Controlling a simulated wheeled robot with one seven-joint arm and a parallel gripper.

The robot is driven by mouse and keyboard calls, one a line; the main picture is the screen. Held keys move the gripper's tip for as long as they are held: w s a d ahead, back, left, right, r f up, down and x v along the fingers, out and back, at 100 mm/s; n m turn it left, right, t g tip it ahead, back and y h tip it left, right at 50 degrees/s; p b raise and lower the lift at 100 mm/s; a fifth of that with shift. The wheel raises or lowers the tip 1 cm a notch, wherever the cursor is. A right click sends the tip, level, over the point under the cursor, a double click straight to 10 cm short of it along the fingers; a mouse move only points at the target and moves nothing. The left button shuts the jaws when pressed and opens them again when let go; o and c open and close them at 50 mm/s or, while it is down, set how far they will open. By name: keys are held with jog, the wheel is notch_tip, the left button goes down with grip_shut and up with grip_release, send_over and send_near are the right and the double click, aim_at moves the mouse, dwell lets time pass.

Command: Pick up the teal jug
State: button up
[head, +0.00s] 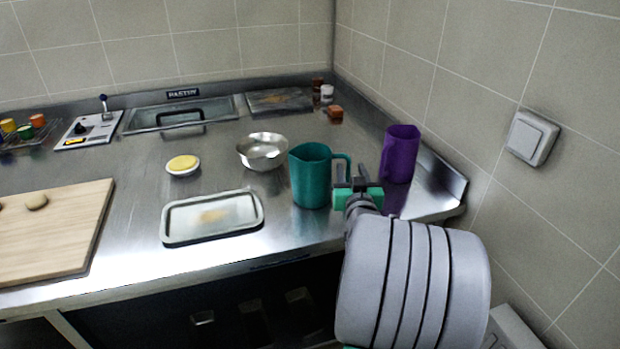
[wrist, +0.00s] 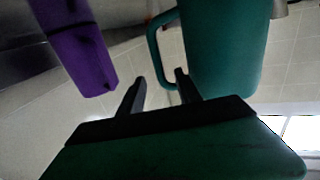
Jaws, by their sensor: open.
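The teal jug (head: 310,177) stands upright near the front edge of the steel counter in the head view, its handle on the right side. My gripper (head: 356,184) is just right of the jug, close to the handle. In the wrist view the jug (wrist: 224,45) fills the upper right, with its handle (wrist: 156,52) to the left. My gripper (wrist: 159,82) is open there, its dark fingers apart near the lower part of the handle. I cannot tell whether a finger touches the handle. Nothing else shows between the fingers.
A purple jug (head: 401,154) stands close to the right of my gripper and also shows in the wrist view (wrist: 82,50). A metal bowl (head: 262,151) stands behind left of the teal jug. A shallow tray (head: 180,236) lies to its left. The tiled wall (head: 480,85) bounds the right.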

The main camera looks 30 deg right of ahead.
jog(key=p+x, duration=0.1)
jog(key=x, duration=0.6)
jog(key=shift+w+a, duration=0.1)
jog(key=shift+a, duration=0.1)
grip_shut()
dwell(1.0)
jog(key=shift+r, duration=0.3)
